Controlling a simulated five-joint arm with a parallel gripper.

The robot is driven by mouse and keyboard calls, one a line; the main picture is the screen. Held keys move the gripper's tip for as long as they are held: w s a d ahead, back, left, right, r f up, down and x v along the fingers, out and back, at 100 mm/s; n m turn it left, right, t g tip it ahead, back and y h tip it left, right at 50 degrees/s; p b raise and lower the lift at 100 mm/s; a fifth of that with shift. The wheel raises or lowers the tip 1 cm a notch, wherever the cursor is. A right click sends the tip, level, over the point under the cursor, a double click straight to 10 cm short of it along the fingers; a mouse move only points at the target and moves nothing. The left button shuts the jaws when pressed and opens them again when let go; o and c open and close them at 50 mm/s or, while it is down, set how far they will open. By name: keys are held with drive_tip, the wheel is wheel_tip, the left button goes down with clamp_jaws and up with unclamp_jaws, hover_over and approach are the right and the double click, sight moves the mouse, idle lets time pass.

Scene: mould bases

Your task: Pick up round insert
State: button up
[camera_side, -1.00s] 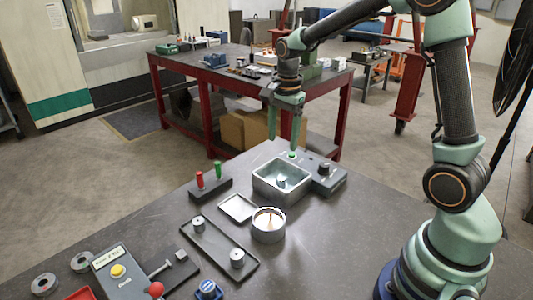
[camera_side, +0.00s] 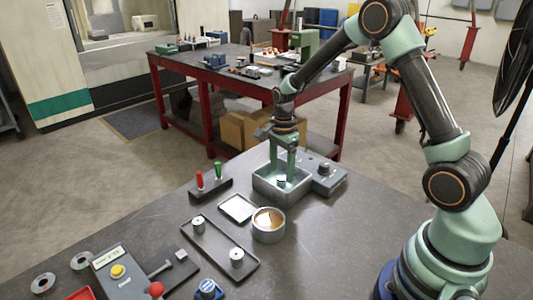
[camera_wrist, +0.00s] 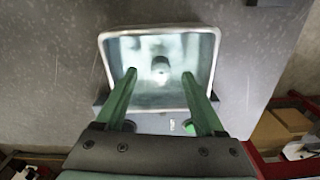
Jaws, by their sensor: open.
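A small round grey insert (camera_side: 281,183) stands on the floor of a square metal basin (camera_side: 265,190). In the wrist view the insert (camera_wrist: 160,64) shows near the middle of the basin (camera_wrist: 215,45), ahead of and between the fingers. My gripper (camera_side: 282,172) is open, with its two green fingers reaching down into the basin, one on each side of the insert. In the wrist view my gripper (camera_wrist: 159,74) is empty, with a clear gap around the insert. Contact with the basin floor cannot be told.
A grey control box (camera_side: 325,178) adjoins the basin on the right. A round metal cup (camera_side: 268,232) and a small square tray (camera_side: 236,208) stand in front. A dark tray (camera_side: 215,245) holds two cylinders. A rack with red and green handles (camera_side: 209,189) stands left.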

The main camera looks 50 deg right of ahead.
sight(281, 177)
wheel_tip(281, 177, down, 3)
drive_tip(key=shift+d+f, duration=0.1)
drive_tip(key=shift+f, duration=0.1)
drive_tip(key=shift+w, duration=0.1)
clamp_jaws()
drive_tip(key=shift+r, duration=0.15)
